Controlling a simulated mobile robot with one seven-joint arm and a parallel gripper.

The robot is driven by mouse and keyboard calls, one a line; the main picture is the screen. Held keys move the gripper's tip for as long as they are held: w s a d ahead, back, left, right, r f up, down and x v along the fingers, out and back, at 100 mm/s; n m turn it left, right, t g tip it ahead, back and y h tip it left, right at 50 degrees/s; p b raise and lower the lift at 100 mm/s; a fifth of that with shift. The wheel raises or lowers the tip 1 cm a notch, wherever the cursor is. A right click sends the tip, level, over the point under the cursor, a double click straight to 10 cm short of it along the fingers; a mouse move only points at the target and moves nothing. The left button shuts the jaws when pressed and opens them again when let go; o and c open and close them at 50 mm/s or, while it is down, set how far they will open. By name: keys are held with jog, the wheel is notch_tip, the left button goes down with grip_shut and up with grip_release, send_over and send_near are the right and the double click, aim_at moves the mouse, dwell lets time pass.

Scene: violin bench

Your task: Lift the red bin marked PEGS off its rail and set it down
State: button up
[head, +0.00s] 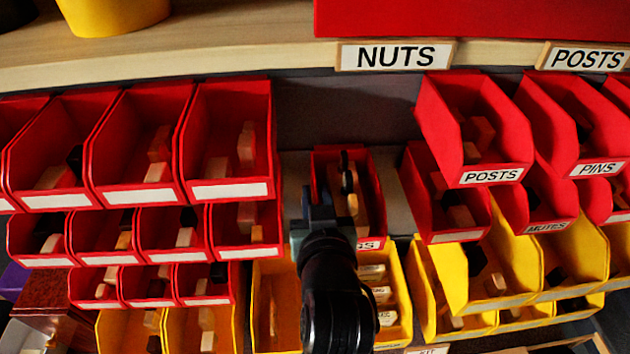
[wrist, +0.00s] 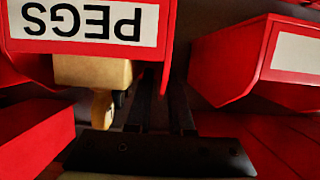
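The red PEGS bin (head: 377,205) sits in the middle of the rack in the head view, with the left of its label hidden by my arm. It holds tan and dark pieces. In the wrist view its upside-down PEGS label shows on the bin front (wrist: 167,10) at upper left. My gripper (head: 321,198) is at the bin's left side wall in the head view. In the wrist view the dark fingers of my gripper (wrist: 160,95) stand apart, with the edge of that wall appearing between them. I cannot tell whether they touch it.
Rows of red bins (head: 228,192) crowd the left, and the POSTS bin (head: 490,177) hangs at upper right. Yellow bins (head: 398,338) stand below. A wooden shelf (head: 250,45) runs above. A bare strip of back panel (head: 345,110) lies above the PEGS bin.

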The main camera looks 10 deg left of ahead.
jog(key=shift+x, duration=1.35)
grip_shut()
dwell(2.3)
